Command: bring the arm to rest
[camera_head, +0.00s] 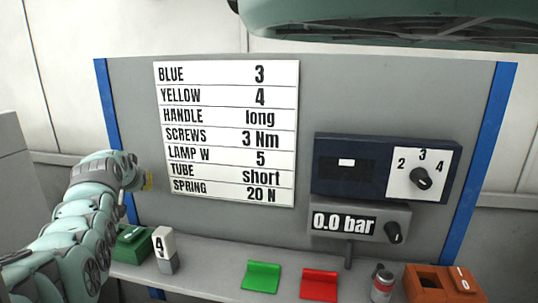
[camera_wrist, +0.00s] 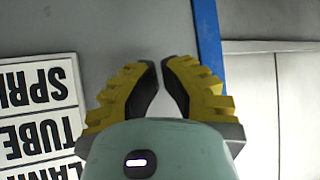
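My arm (camera_head: 75,235) reaches up from the lower left of the head view. My gripper (camera_head: 148,180) shows there only as a small yellow part at the end of the wrist, in front of the grey panel's left side. In the wrist view my gripper (camera_wrist: 159,63) has two yellow stepped fingers with dark inner pads. Their tips come together with only a thin gap, and the space between the pads is empty. The fingers appear shut on nothing. The grey panel surface shows beyond them.
The grey panel (camera_head: 225,230) carries a white label chart (camera_head: 228,180), a dark dial box (camera_head: 340,185) and a pressure display (camera_head: 343,222). On the shelf are a green block (camera_head: 133,244), a "4" block (camera_head: 165,247), green (camera_head: 262,276) and red (camera_head: 319,285) pieces, a small canister (camera_head: 381,285) and an orange switch box (camera_head: 428,285).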

